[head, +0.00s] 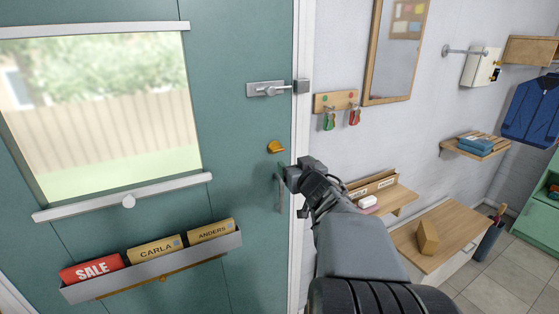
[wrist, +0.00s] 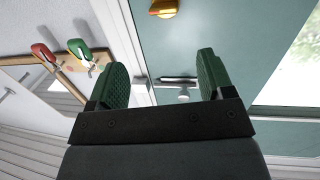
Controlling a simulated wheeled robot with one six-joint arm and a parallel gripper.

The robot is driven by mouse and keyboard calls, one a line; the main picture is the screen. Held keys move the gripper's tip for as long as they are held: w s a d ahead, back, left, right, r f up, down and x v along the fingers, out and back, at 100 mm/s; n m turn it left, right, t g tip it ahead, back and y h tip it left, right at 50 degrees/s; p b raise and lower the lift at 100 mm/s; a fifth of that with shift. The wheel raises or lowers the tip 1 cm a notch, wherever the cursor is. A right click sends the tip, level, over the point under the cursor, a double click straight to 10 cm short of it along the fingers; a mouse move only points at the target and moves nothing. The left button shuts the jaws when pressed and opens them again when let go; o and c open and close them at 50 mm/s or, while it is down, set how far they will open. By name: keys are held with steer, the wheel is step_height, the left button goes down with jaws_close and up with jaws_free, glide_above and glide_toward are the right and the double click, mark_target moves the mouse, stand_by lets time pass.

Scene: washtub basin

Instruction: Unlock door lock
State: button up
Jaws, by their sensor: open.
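The green door (head: 235,55) carries an orange turn knob (head: 275,147) near its right edge. In the wrist view the knob (wrist: 163,8) is at the top edge, partly cut off. A metal slide bolt (head: 266,89) sits higher on the door, by the frame; it also shows in the wrist view (wrist: 182,80), between the fingers in the picture but beyond them. A metal door handle (head: 280,193) is below the knob, partly behind my gripper. My gripper (head: 288,174) is just below and right of the knob. In the wrist view its fingers (wrist: 163,70) are apart and empty.
A key rack (head: 336,101) with red and green keys hangs right of the door frame, with a mirror (head: 395,50) above. A wall shelf (head: 395,197) and a wooden bench (head: 450,230) stand at the right. A box holder (head: 160,275) hangs low on the door.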

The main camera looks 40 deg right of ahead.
mark_target(279, 151)
steer(key=w+d, duration=0.1)
steer(key=w, duration=0.3)
steer(key=w+d+y, duration=0.1)
steer(key=w, duration=0.3)
steer(key=w+d+f+n+t+y, duration=0.1)
steer(key=w, duration=0.4)
steer(key=shift+d+f, duration=0.1)
steer(key=shift+s, duration=0.1)
steer(key=c, duration=0.9)
